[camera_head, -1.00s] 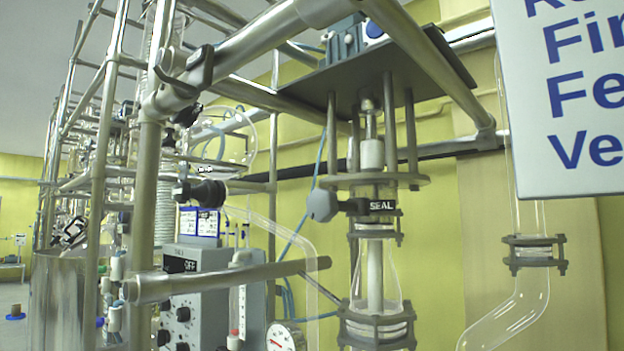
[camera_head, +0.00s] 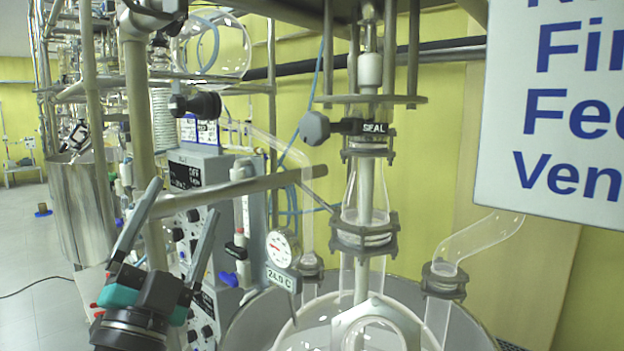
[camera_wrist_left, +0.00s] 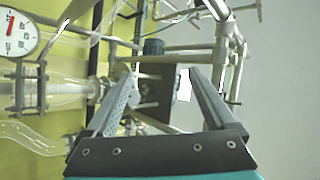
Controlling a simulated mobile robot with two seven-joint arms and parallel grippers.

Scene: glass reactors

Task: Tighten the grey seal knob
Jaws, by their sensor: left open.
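The grey seal knob (camera_head: 316,128) sticks out to the left of a black stem labelled SEAL (camera_head: 374,128), on the glass column in the middle of the head view. My left gripper (camera_head: 176,207) is at the lower left of the head view, open and empty, its two fingers pointing up. It is well to the left of the knob and lower, not touching it. In the left wrist view the two open fingers (camera_wrist_left: 158,88) frame only pipes and a dark plate behind. I cannot make out the knob in that view. My right gripper is not in view.
A horizontal metal bar (camera_head: 240,188) runs between my left gripper and the column. A black knob (camera_head: 195,104) sits on the frame above the grey control box (camera_head: 195,175). A round gauge (camera_head: 283,248) and the glass vessel (camera_head: 350,318) are below. A white sign (camera_head: 555,110) hangs at right.

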